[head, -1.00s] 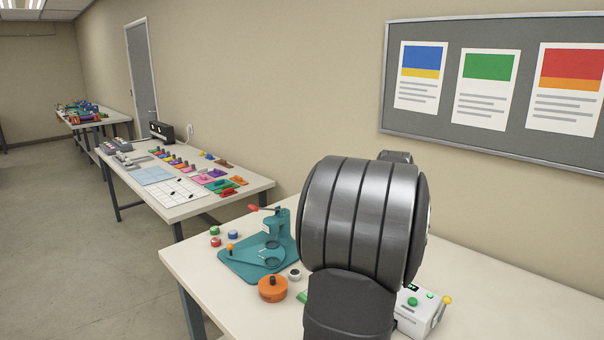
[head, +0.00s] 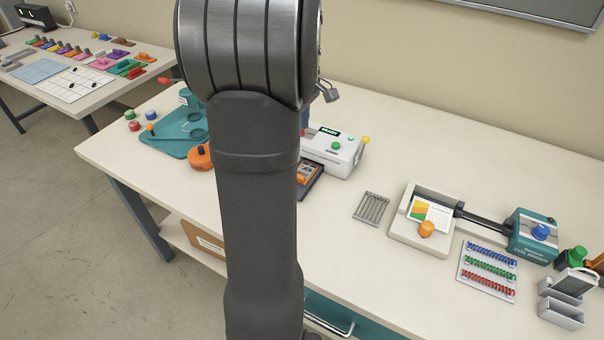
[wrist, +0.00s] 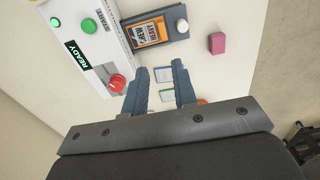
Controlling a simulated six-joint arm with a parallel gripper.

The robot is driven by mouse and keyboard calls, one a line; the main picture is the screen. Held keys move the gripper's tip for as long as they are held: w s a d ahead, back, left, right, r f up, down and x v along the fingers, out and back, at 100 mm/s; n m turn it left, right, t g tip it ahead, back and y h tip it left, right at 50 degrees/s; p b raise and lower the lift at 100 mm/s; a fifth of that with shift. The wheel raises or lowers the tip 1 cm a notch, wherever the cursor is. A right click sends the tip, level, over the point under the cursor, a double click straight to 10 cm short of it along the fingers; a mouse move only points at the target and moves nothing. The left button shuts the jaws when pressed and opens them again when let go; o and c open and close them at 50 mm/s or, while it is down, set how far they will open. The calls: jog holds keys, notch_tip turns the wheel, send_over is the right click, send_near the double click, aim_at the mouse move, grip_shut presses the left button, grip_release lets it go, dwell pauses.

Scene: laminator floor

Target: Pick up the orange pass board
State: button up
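A dark flat board with an orange face, which looks like the orange pass board (wrist: 150,33), lies at the mouth of the white laminator, with a white knob at its right end in the wrist view. In the head view the board (head: 309,176) is partly hidden behind my arm. My gripper (wrist: 158,72) is open, its two fingers apart and pointing toward the board. The fingertips appear short of the board, with nothing held between them. I cannot make out the gripper's fingers in the head view.
The white laminator (head: 333,149) shows a READY display (wrist: 76,54) and a red knob (wrist: 117,83). Small cards (wrist: 163,75) and a magenta block (wrist: 217,43) lie near the board. A grey rack (head: 371,208) stands to the right; the bench front there is clear.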

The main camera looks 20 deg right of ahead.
notch_tip(320, 180, down, 12)
jog(key=shift+r, duration=0.1)
jog(key=shift+a+f, duration=0.2)
jog(key=shift+f, duration=1.2)
jog(key=shift+a+f, duration=0.2)
jog(key=shift+f, duration=1.15)
jog(key=shift+w, duration=0.1)
grip_shut()
